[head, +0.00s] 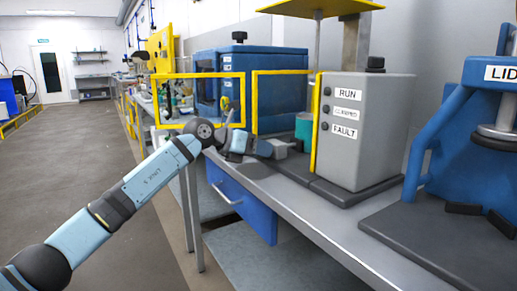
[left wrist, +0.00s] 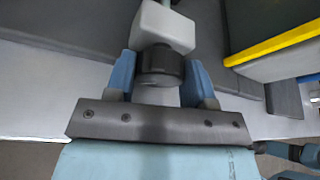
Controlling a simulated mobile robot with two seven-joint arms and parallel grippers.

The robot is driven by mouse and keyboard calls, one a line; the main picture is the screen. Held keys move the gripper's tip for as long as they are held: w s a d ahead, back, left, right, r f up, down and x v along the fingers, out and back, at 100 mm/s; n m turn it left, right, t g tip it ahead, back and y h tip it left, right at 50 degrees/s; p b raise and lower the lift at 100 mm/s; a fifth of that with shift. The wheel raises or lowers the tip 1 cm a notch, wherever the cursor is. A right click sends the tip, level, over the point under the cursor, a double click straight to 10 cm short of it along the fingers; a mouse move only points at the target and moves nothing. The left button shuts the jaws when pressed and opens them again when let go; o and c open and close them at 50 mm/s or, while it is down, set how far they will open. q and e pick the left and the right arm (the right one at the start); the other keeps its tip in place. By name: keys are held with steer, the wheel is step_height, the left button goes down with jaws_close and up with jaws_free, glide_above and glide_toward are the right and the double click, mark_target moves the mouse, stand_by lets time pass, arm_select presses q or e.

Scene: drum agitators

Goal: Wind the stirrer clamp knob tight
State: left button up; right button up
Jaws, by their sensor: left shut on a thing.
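My left gripper (head: 256,146) reaches in over the bench beside a small grey clamp block (head: 279,149). In the left wrist view the two blue fingers of my left gripper (left wrist: 160,76) stand on either side of a dark ribbed knob (left wrist: 159,62) and are shut on it. The knob sits on the near end of the light grey clamp block (left wrist: 163,27). In the head view the gripper mostly hides the knob. My right gripper is not in view.
A grey control box (head: 364,145) with labels RUN and FAULT and dark lamps stands right of the clamp. Yellow guard frames (head: 254,97) and a teal vessel (head: 304,126) are close by. A blue press marked LID (head: 457,110) stands further right. The bench front (head: 300,220) is clear.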

arm_select(q)
steer(key=shift+r+m+p, duration=0.15)
steer(key=shift+m+p, duration=0.25)
steer(key=shift+p, duration=0.15)
steer(key=shift+s+m+t+y+p, duration=0.1)
steer(key=shift+m+t+y+p, duration=0.4)
steer(key=shift+m+p, duration=0.2)
steer(key=shift+d+f+m+t+y, duration=0.15)
steer(key=shift+m+t+y, duration=0.25)
steer(key=shift+m+t, duration=0.45)
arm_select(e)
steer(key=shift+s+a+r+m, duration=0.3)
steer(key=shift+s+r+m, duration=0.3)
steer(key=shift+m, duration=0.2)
arm_select(q)
steer(key=shift+m+p, duration=0.25)
steer(key=shift+p, duration=0.05)
steer(key=o, duration=0.9)
steer(key=p+v, duration=0.3)
steer(key=v, duration=1.1)
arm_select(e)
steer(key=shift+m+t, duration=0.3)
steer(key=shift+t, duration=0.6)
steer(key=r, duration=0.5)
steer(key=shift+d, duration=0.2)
